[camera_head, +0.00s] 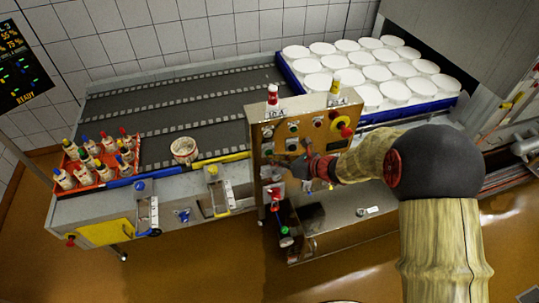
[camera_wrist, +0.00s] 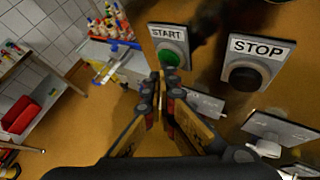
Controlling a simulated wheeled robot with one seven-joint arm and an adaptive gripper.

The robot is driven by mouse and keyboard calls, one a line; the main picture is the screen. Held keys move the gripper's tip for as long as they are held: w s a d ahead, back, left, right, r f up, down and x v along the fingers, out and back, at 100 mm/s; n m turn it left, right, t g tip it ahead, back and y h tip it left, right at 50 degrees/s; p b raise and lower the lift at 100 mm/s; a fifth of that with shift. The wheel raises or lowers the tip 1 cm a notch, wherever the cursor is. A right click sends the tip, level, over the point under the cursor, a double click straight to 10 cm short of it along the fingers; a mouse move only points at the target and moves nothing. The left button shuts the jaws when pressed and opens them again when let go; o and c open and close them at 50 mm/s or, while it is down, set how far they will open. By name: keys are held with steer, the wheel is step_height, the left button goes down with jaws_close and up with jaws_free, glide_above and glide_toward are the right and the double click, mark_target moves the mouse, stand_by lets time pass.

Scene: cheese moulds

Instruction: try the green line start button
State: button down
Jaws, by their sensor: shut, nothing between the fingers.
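The green start button (camera_wrist: 169,58) sits under a START label in the wrist view. My gripper (camera_wrist: 161,82) is shut and empty, its fingertips overlapping the lower left edge of the green button in that view. I cannot tell whether they touch it. A dark button (camera_wrist: 246,75) under a STOP label sits to the right. In the head view the control panel (camera_head: 343,97) stands at the conveyor's front, and my gripper (camera_head: 290,164) is at its lower left part. Which button it covers there is unclear.
A red emergency knob (camera_head: 346,131) is on the panel's right. A dark conveyor (camera_head: 200,105) carries a white tub (camera_head: 184,150). A red crate of bottles (camera_head: 78,160) stands at left. A blue-edged tray (camera_head: 440,104) holds several white moulds at the back right.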

steer(key=shift+s+d, duration=0.25)
steer(key=shift+s, duration=0.55)
steer(key=s, duration=0.2)
steer(key=s+d, duration=0.1)
steer(key=s, duration=0.2)
steer(key=shift+d, duration=0.15)
steer(key=shift+w, duration=0.1)
stand_by(0.7)
